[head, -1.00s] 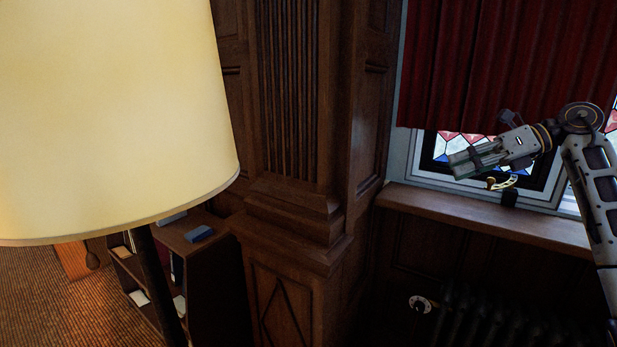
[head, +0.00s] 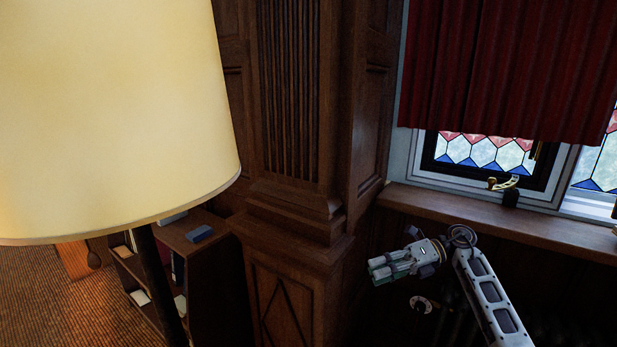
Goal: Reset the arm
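My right gripper (head: 376,271) is in the lower right of the head view, in front of the dark wood panelling below the window sill. It points left. Its fingers look close together, but the view is too small to tell whether they are open or shut. No object shows in it. My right arm (head: 487,290) rises from the bottom edge to the wrist. My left gripper is not in view.
A large lamp shade (head: 110,110) fills the left side, near me. A low bookshelf (head: 215,260) stands behind it. A wood column (head: 295,200) is in the middle. The window sill (head: 480,218), brass handle (head: 503,183) and red curtain (head: 510,70) are at right.

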